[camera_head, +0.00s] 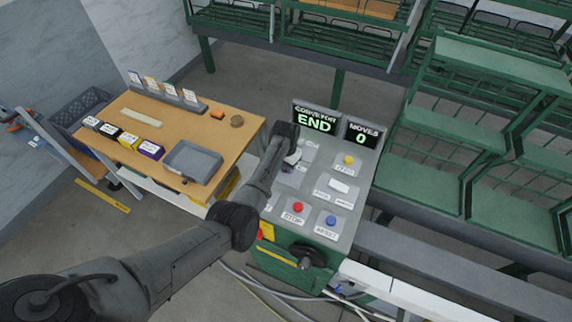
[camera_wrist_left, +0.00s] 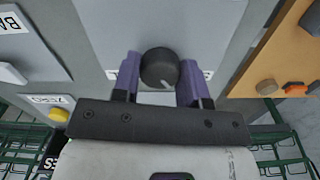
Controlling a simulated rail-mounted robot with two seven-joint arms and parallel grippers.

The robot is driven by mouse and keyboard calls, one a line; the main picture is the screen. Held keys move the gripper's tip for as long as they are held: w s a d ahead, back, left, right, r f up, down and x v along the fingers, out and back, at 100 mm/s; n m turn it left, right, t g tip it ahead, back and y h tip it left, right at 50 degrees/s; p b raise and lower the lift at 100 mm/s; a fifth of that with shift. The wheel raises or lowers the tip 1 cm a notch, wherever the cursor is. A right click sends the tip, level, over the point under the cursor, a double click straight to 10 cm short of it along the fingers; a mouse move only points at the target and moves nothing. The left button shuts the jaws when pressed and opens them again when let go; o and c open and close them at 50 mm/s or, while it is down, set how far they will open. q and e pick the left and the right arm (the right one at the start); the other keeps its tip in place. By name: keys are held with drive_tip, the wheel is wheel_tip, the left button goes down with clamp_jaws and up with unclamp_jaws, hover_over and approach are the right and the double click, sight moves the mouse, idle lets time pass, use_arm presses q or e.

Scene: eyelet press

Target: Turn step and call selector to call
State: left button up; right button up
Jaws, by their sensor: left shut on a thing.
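The selector is a round black knob (camera_wrist_left: 159,66) with a white pointer mark on a grey panel plate. In the left wrist view its mark points toward the bottom, slightly right. My left gripper (camera_wrist_left: 160,82) has its purple fingers on both sides of the knob and is shut on it. The fingers cover most of the labels beside the knob, so I cannot read them. In the head view my left gripper (camera_head: 290,162) is over the upper left of the control panel (camera_head: 337,178), and my arm hides the knob. My right gripper is not in view.
The panel carries a yellow button (camera_head: 348,159), a red button (camera_head: 298,207) and a blue button (camera_head: 331,220). Displays behind read END (camera_head: 315,122) and MOVES 0 (camera_head: 362,134). A wooden table (camera_head: 222,134) with a grey tray (camera_head: 193,161) stands left; green racks (camera_head: 440,190) stand right.

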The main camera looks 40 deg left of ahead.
use_arm(q)
drive_tip(key=shift+c, duration=0.4)
drive_tip(key=m+p, duration=0.2)
drive_tip(key=shift+r+m, duration=0.2)
drive_tip(key=shift+m, duration=0.1)
drive_tip(key=m+p, duration=0.2)
drive_tip(key=m, duration=0.1)
drive_tip(key=shift+f+m, duration=0.1)
drive_tip(key=shift+m, duration=0.2)
drive_tip(key=m+p, duration=0.1)
drive_tip(key=m, duration=0.2)
drive_tip(key=shift+m, duration=0.3)
drive_tip(key=shift+f+m+p, duration=0.1)
drive_tip(key=shift+m+p, duration=0.25)
drive_tip(key=shift+m, duration=1.75)
drive_tip(key=o, duration=0.9)
